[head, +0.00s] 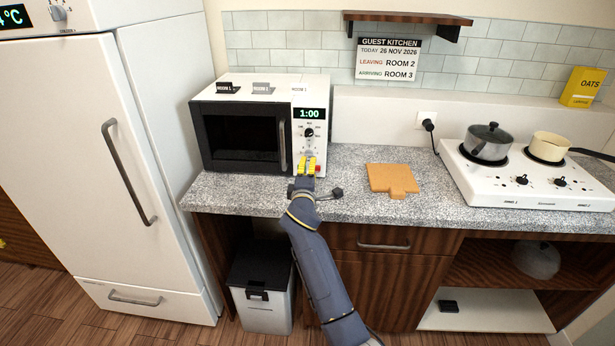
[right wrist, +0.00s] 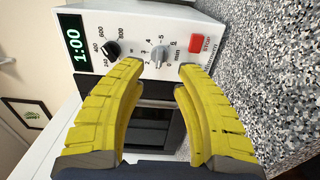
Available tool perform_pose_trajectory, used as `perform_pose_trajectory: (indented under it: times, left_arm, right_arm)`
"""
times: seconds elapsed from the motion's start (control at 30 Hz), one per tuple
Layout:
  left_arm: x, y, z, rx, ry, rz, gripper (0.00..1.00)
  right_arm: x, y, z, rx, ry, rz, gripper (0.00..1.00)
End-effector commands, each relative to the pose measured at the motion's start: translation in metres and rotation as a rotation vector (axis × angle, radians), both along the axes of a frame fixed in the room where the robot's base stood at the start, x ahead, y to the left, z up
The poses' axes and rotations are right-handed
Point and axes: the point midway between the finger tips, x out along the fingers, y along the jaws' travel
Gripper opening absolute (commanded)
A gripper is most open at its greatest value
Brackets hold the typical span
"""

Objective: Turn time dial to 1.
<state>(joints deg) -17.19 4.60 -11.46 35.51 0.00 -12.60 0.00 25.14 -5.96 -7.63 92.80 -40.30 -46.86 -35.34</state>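The white microwave (head: 260,84) stands on the counter, its door shut. Its green display (head: 309,113) reads 1:00 and shows in the right wrist view (right wrist: 77,60). The time dial (right wrist: 158,54), pale with numbers and "min" around it, is on the control panel; its pointer is too small to read. In the head view my gripper covers it. My right gripper (head: 308,166) is in front of the lower control panel. In the right wrist view its yellow fingers (right wrist: 158,68) are apart with nothing between them, the fingertips just short of the dial. My left gripper is not in view.
A black power dial (right wrist: 112,50) and a red STOP button (right wrist: 201,43) flank the time dial. A wooden board (head: 392,178) lies on the counter to the right. The hob (head: 470,180) with two pots is farther right. A fridge (head: 85,150) stands left.

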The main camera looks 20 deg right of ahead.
Motion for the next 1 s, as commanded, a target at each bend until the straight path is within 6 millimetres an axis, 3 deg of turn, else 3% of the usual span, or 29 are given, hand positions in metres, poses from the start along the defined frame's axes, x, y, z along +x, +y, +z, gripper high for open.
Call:
perform_pose_trajectory:
  times: [0.3,0.8,0.9,1.0]
  left_arm:
    - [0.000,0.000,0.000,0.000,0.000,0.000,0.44]
    - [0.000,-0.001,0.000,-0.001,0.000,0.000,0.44]
    - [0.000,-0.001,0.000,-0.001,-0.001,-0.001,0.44]
    - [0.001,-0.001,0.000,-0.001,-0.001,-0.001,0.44]
  right_arm:
    - [-0.032,0.012,0.000,0.001,-0.001,0.000,0.32]
    - [-0.037,0.014,-0.001,0.001,0.001,-0.001,0.32]
    - [-0.045,0.009,-0.010,0.018,0.012,-0.007,0.32]
    - [-0.066,-0.002,-0.036,0.065,0.044,-0.024,0.32]
